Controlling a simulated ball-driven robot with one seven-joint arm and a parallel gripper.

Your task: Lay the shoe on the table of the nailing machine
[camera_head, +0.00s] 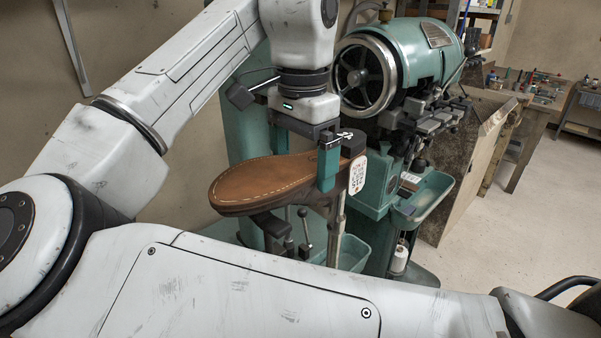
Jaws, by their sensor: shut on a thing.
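A brown shoe (262,182) is held sole up and roughly level, with a light stitch line around the edge of its sole. Its toe points left, and its dark heel is at the right. My gripper (329,168) is shut on the shoe near the heel, with a teal finger against it. The green machine (408,55) with a dark handwheel stands behind and to the right. Dark metal parts (272,225) and a post show under the shoe. I cannot tell whether the shoe touches them, and the shoe hides what lies directly beneath it.
A white tag (357,174) with red marks is beside the heel. A green tray (426,197) juts from the machine at the right. A workbench (540,104) with tools stands at the back right. Open floor (505,225) lies to the right. My own arm covers the foreground.

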